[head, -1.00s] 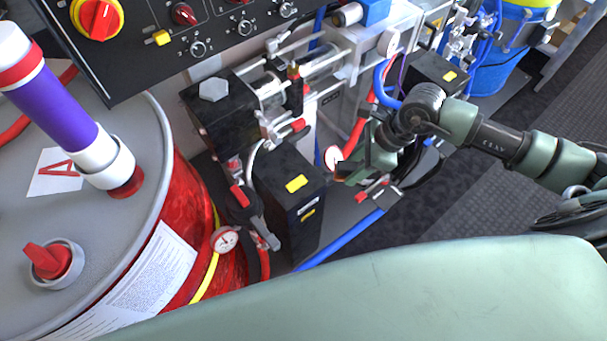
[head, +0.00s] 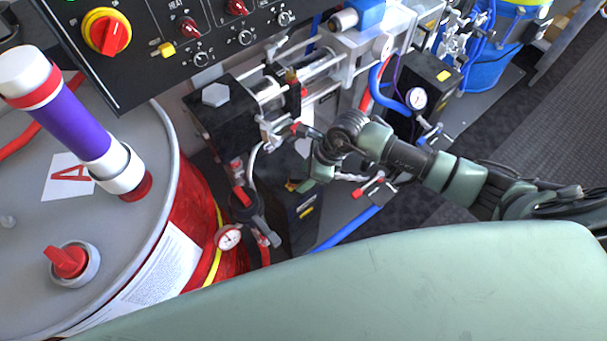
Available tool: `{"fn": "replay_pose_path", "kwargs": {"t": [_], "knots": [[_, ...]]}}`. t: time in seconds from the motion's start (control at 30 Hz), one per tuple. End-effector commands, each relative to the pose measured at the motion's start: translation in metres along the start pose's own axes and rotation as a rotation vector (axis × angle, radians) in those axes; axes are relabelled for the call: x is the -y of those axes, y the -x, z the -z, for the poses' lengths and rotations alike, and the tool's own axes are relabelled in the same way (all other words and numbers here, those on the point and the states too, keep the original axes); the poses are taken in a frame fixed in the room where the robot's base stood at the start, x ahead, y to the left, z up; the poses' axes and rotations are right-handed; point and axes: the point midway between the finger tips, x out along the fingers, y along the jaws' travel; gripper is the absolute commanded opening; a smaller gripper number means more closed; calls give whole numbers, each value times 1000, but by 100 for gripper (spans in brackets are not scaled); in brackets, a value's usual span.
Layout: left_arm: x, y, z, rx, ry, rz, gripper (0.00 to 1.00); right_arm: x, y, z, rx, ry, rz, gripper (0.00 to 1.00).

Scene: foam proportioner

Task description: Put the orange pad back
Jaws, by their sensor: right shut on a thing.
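My right gripper (head: 303,184) reaches in from the right and is over the top of the black box (head: 288,222) between the red drum and the pump unit. It is shut, with its fingers pointing left and down. A small orange-red bit shows at its fingertips, which fits the orange pad, but most of it is hidden by the fingers. I cannot tell whether the pad touches the box. My left gripper is not in view.
A red drum (head: 205,190) with a grey lid stands at the left. A black control panel (head: 150,65) is above it. Metal rods, valves and a second black box (head: 425,85) are close around the gripper. A blue hose (head: 345,230) runs along the floor.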

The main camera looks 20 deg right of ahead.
Motion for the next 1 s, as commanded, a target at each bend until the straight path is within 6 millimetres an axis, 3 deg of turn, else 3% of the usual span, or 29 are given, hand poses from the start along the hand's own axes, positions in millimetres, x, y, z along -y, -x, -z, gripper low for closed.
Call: {"fn": "replay_pose_path", "kwargs": {"t": [0.07, 0.47, 0.5, 0.53, 0.87, 1.0], "knots": [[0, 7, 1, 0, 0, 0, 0, 0, -4, -3, 1, -2, -1, 0], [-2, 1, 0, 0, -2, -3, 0, 0, -11, 1, 1, 0, 0, 0], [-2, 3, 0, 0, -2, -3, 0, 0, -9, 0, 1, 0, 0, 51], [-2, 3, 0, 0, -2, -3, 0, 0, -9, 0, 1, 0, 0, 59], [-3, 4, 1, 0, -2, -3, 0, 0, -8, -1, 1, 0, 0, 62], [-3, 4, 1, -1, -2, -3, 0, 2, 1, -1, 2, 1, 4, 62]]}}
